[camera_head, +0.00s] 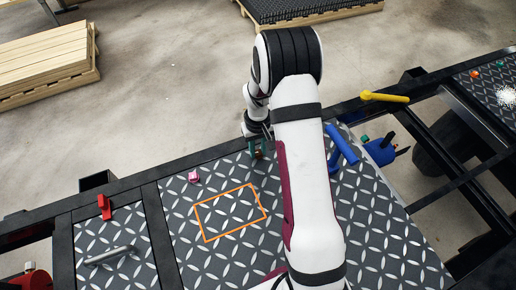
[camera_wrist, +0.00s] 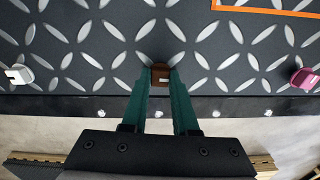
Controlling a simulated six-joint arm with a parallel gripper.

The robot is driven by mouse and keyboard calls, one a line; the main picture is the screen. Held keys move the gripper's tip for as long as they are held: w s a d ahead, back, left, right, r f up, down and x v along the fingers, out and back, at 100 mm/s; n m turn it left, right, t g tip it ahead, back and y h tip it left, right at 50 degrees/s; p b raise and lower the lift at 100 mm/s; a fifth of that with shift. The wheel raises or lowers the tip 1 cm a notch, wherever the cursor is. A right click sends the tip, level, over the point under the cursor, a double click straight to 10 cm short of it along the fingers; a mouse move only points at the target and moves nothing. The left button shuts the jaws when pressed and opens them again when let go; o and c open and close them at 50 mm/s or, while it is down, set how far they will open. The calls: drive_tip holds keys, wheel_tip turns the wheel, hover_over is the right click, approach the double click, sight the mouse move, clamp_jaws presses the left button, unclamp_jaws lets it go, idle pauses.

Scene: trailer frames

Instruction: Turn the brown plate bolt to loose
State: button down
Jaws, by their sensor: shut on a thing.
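The brown plate bolt (camera_wrist: 160,76) stands on the dark diamond-pattern plate (camera_wrist: 100,50), near the plate's edge. In the wrist view my gripper (camera_wrist: 161,82) has its two green fingers on either side of the bolt, shut on it. In the head view my gripper (camera_head: 257,153) reaches down to the plate's far edge beside my arm. There the bolt (camera_head: 259,155) shows only as a small brown spot, mostly hidden by the fingers. The bolt's turned angle is hard to judge.
A pink bolt (camera_head: 193,177) and an orange outlined square (camera_head: 205,240) are on the same plate. A red clamp-like part (camera_head: 104,206) and a grey handle (camera_head: 110,255) are at left. A blue handle (camera_head: 341,145) and a yellow handle (camera_head: 384,96) are at right.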

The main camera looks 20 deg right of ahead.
drive_tip(key=n, duration=0.4)
drive_tip(key=shift+n, duration=0.3)
drive_tip(key=n, duration=0.4)
drive_tip(key=shift+n, duration=0.3)
drive_tip(key=n, duration=0.4)
drive_tip(key=shift+n, duration=2.3)
drive_tip(key=c, duration=0.7)
unclamp_jaws()
